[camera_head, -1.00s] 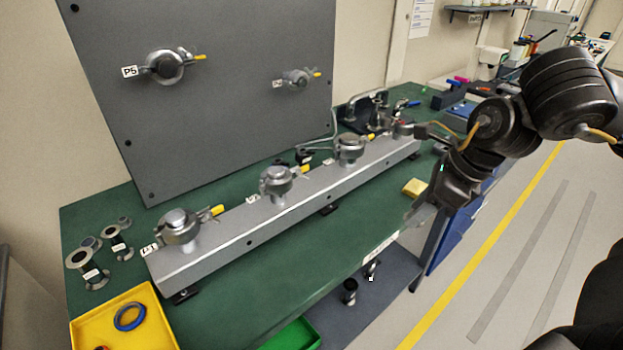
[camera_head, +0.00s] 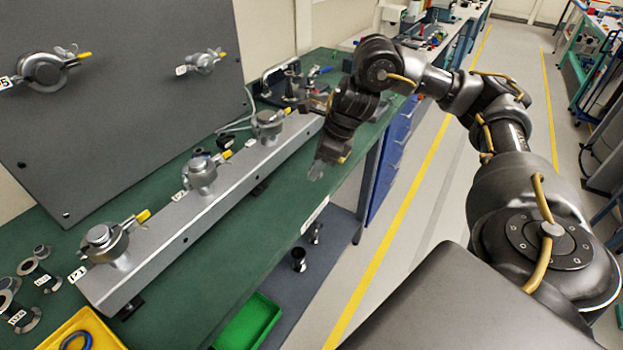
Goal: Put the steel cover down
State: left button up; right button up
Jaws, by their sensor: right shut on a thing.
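My right gripper (camera_head: 320,163) hangs over the front edge of the green bench (camera_head: 235,245), pointing down. It is shut on a small pale grey thing at its fingertips, which I take for the steel cover (camera_head: 315,172); it is small and blurred, so its shape is unclear. It hangs to the right of the grey rail (camera_head: 205,215), apart from it. My left gripper is out of view.
The rail carries several clamped ports with yellow handles, such as the nearest port (camera_head: 104,242). Small flanged spools (camera_head: 20,310) and a yellow tray (camera_head: 105,335) lie at lower left. A green bin (camera_head: 248,322) sits below the bench edge. Bench top before the rail is clear.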

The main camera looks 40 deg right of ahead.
aim_at(307, 186)
jog(key=shift+w+d+f, duration=0.2)
jog(key=shift+w+f, duration=0.25)
jog(key=shift+f, duration=0.1)
jog(key=shift+w+d+f, duration=0.15)
jog(key=shift+w+f, duration=0.3)
jog(key=shift+f, duration=0.1)
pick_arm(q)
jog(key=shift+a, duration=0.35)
pick_arm(e)
jog(key=shift+w+f, duration=0.25)
jog(key=shift+f, duration=0.1)
jog(key=shift+w+d+f, duration=0.1)
jog(key=shift+w+f, duration=0.1)
jog(key=shift+f, duration=0.1)
notch_tip(307, 186, down, 2)
jog(key=shift+f+p, duration=0.1)
jog(key=shift+p, duration=0.6)
jog(key=shift+f, duration=0.45)
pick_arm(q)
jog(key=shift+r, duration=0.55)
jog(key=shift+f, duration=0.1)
pick_arm(e)
jog(key=shift+f, duration=0.1)
jog(key=o, duration=1)
